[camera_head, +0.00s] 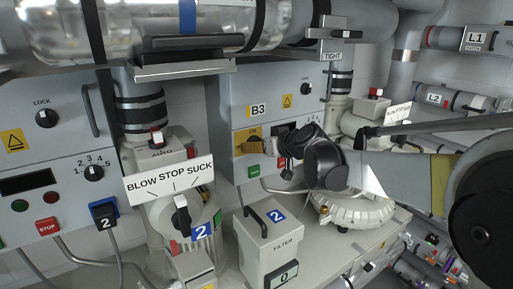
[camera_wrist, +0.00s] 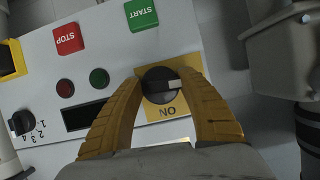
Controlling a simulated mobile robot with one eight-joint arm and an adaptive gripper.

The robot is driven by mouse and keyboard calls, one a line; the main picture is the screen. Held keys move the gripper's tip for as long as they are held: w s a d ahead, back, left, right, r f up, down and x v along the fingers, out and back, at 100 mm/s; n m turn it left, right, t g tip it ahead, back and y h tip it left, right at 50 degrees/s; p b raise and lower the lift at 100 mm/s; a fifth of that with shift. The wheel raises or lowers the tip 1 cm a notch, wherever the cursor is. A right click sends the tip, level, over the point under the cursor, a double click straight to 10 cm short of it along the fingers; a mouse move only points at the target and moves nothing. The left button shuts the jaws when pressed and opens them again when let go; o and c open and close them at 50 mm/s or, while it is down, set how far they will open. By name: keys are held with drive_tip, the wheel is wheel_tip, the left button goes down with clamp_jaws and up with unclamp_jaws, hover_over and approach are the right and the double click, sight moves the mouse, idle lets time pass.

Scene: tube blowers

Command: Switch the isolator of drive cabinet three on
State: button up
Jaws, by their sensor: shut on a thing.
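Drive cabinet three (camera_head: 262,92) is the grey cabinet marked B3 in the head view. Its isolator is a black round knob (camera_wrist: 154,80) on a yellow plate (camera_wrist: 183,108) in the wrist view. The plate reads ON, upside down, below the knob there. The knob's pale mark points right in the wrist view, not at the word ON. My gripper (camera_wrist: 162,79) has its yellow fingers shut on the knob, one on each side. In the head view my gripper (camera_head: 259,147) is at the cabinet's front and hides the knob; part of the yellow plate (camera_head: 243,133) shows.
The panel also has a green START button (camera_wrist: 141,14), a red STOP button (camera_wrist: 68,39) and a numbered dial (camera_wrist: 21,122). A filter box (camera_head: 266,243) stands below in front, and a BLOW STOP SUCK valve (camera_head: 181,214) is to the left. My arm comes from the right.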

drive_tip(key=m+y+b, duration=0.1)
drive_tip(key=m+b, duration=0.1)
drive_tip(key=shift+f+m+g+y+b, duration=0.15)
drive_tip(key=shift+m+g+y+b, duration=0.15)
drive_tip(key=shift+y+b, duration=0.1)
drive_tip(key=m+y+b, duration=0.2)
drive_tip(key=m+b, duration=0.1)
drive_tip(key=shift+g, duration=0.4)
drive_tip(key=m+y+b, duration=0.1)
drive_tip(key=m+b, duration=0.2)
drive_tip(key=shift+m+y, duration=0.3)
drive_tip(key=shift+y, duration=0.1)
drive_tip(key=shift+r+m+y+b, duration=0.2)
drive_tip(key=shift+m+y+b, duration=0.6)
drive_tip(key=shift+m+b, duration=0.85)
drive_tip(key=shift+m, duration=0.25)
drive_tip(key=o, duration=1.2)
